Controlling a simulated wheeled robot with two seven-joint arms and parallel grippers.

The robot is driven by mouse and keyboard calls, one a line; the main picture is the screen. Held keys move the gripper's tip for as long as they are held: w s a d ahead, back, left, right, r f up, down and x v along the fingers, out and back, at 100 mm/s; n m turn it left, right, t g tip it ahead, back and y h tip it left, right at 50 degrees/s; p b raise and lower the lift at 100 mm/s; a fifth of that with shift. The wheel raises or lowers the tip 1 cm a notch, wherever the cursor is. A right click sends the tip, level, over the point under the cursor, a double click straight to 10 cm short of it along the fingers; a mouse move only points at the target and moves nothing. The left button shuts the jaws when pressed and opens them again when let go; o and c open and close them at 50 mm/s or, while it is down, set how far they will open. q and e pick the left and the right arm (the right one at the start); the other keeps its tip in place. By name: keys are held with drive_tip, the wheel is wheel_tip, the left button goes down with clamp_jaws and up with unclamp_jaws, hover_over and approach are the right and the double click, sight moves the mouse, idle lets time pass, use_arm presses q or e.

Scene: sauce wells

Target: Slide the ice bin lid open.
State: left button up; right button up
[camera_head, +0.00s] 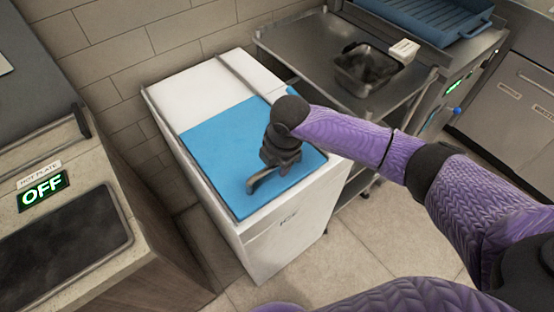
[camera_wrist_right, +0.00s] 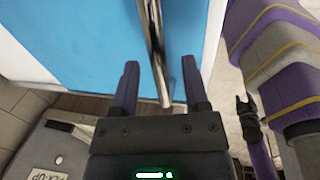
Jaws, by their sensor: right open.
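A hot plate counter (camera_head: 150,250) with a lit OFF sign stands left of the bin. A steel table (camera_head: 315,55) with a dark pan (camera_head: 367,70) stands behind and right. A tiled wall (camera_head: 130,50) is behind. Floor (camera_head: 395,235) shows at right.

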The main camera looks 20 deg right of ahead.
drive_tip(key=shift+c, duration=0.2)
clamp_jaws()
idle(1.1)
